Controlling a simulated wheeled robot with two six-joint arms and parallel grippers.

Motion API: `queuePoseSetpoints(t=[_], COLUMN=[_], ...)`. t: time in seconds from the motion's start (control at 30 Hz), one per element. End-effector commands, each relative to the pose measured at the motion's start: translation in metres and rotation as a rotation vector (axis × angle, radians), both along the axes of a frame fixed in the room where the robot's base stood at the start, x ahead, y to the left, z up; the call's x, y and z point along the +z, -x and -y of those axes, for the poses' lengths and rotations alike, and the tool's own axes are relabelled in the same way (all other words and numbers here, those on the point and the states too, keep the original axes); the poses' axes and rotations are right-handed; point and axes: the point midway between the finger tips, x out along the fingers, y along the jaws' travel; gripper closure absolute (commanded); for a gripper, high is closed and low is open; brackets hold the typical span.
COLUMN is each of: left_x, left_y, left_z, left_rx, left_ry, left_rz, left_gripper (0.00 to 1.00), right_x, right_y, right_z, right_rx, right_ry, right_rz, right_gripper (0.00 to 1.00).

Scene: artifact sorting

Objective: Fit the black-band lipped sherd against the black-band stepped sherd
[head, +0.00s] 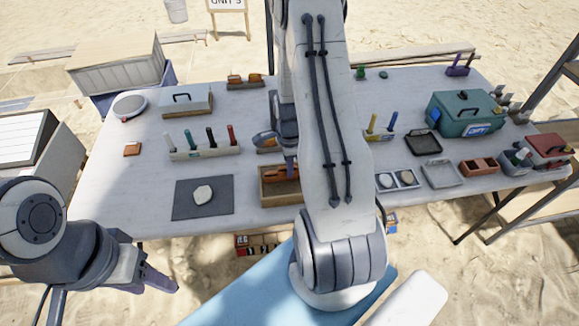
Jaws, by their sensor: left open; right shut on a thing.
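My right gripper (289,168) is at the wooden tray (283,199) in the middle of the table, partly hidden behind my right arm. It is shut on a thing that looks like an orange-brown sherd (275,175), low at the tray. Another orange-brown piece shows in part behind it, beside the arm. I cannot make out black bands, a lip or a step, so I cannot tell which sherd is which. My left gripper (160,282) is open and empty, off the table's front left edge.
A dark mat (182,205) with a pale piece (202,194) lies left of the tray. A rack of coloured tools (205,152) stands behind it. A small orange-brown block (132,149) lies at left. A green case (465,113) and trays stand at right. The front left tabletop is clear.

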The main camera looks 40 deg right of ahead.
Motion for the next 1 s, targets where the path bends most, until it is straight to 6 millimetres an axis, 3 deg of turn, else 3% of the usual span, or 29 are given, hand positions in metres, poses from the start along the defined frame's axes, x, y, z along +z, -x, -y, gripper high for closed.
queuePoseSetpoints(t=[0.63,0.7,0.73,0.77,1.0], left_x=[-0.013,-0.012,-0.012,-0.012,-0.012], left_y=[0.000,0.000,0.000,0.000,0.000], left_z=[0.000,0.000,0.000,0.000,0.000], left_rx=[0.000,0.000,0.000,0.000,0.000], left_ry=[0.000,0.000,0.000,0.000,0.000], left_rz=[0.000,0.000,0.000,0.000,0.000], left_gripper=[0.48,0.48,0.48,0.48,0.48], right_x=[-0.017,-0.016,-0.016,-0.016,-0.016], right_y=[0.000,0.000,0.000,0.000,0.000], right_z=[0.000,0.000,0.000,0.000,0.000], right_rx=[0.000,0.000,0.000,0.000,0.000], right_ry=[-0.001,0.000,0.000,0.000,0.000], right_rz=[-0.001,0.000,0.000,0.000,0.000], right_gripper=[1.00,0.69,0.57,0.53,0.53])
